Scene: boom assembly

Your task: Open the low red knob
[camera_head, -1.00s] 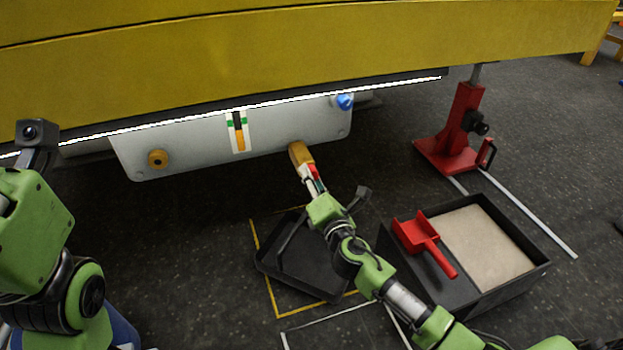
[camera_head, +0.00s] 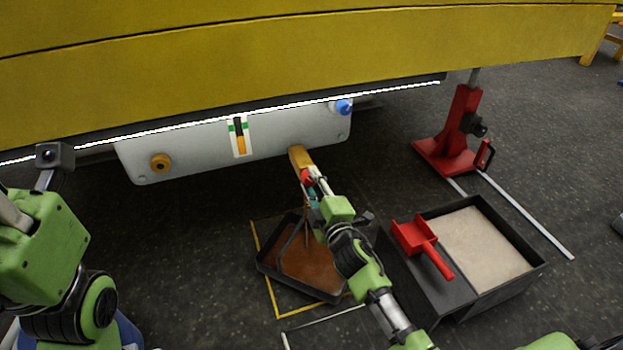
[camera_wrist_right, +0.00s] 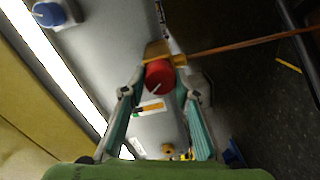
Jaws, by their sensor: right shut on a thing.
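The low red knob (camera_head: 306,176) sits on a brass-coloured valve (camera_head: 298,156) at the lower edge of the grey panel. In the right wrist view the knob (camera_wrist_right: 159,75) shows a white mark on its face. My right gripper (camera_head: 313,182) is shut on the knob, with one teal-padded finger on each side. A thin brown stream (camera_wrist_right: 240,44) runs from the valve; in the head view it falls into the black tray (camera_head: 328,298), whose floor is covered by brown liquid (camera_head: 310,268). My left gripper's green housing (camera_head: 40,245) is at the left; its fingers do not show clearly.
The grey panel (camera_head: 200,148) bears a blue knob (camera_head: 343,107), a level gauge (camera_head: 239,136) and a brass plug (camera_head: 160,163). A box of sand (camera_head: 485,240) with a red scoop (camera_head: 415,237) and a red jack stand (camera_head: 460,130) stand to the right.

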